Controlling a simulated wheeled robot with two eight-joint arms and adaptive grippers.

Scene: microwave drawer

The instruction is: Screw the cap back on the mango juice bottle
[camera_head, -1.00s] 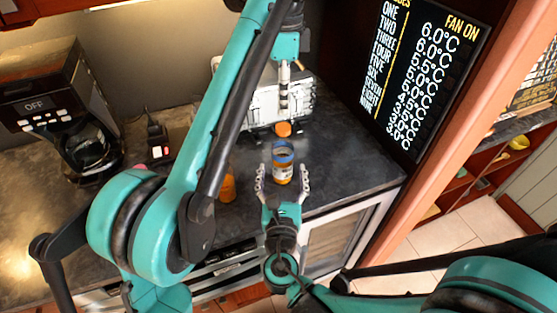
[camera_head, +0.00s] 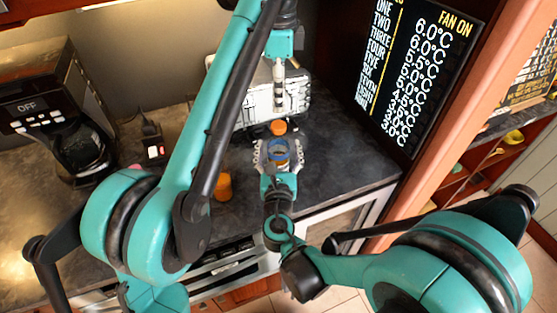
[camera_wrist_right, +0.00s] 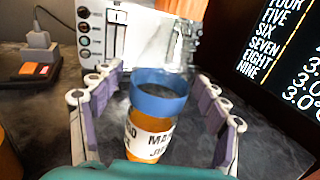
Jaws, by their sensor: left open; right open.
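An orange container (camera_head: 223,187) stands left of the bottle, beside my left arm. A white appliance (camera_head: 250,100) stands behind the bottle. A coffee maker (camera_head: 72,135) is at the left. The counter (camera_head: 335,165) right of the bottle is clear up to the display panel (camera_head: 412,75).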

